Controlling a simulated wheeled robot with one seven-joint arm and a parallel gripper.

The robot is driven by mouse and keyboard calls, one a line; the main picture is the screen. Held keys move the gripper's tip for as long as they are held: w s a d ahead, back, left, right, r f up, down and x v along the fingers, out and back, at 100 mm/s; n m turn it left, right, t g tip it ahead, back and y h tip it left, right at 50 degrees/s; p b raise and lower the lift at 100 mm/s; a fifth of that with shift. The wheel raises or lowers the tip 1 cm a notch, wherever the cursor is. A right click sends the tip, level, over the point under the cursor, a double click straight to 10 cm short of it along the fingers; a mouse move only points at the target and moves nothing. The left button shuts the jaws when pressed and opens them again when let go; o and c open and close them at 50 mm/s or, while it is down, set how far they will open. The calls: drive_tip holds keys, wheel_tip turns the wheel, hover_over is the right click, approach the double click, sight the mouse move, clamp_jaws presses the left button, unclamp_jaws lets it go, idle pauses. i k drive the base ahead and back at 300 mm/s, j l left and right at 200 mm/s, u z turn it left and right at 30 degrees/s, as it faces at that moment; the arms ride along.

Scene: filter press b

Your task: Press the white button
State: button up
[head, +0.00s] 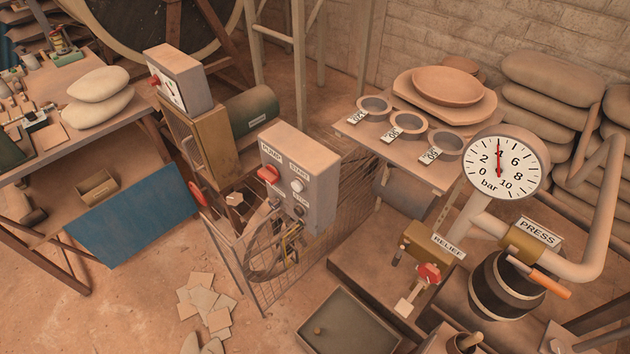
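The white button (297,186) is a small round cap on the front of a grey control box (318,190), under a label that reads START. The box stands upright near the middle of the head view. A red switch (268,174) sits left of the button under a PUMP label. A STOP label and a dark button (299,211) are below it. Nothing covers the white button. My gripper is not in the head view.
A wire mesh guard (232,262) and a spoked wheel (265,250) stand below the box. A dial gauge (500,168), orange PRESS lever (550,284) and red RELIEF valve (429,273) are at right.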

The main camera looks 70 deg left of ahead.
sight(297, 186)
drive_tip(key=u, duration=2.5)
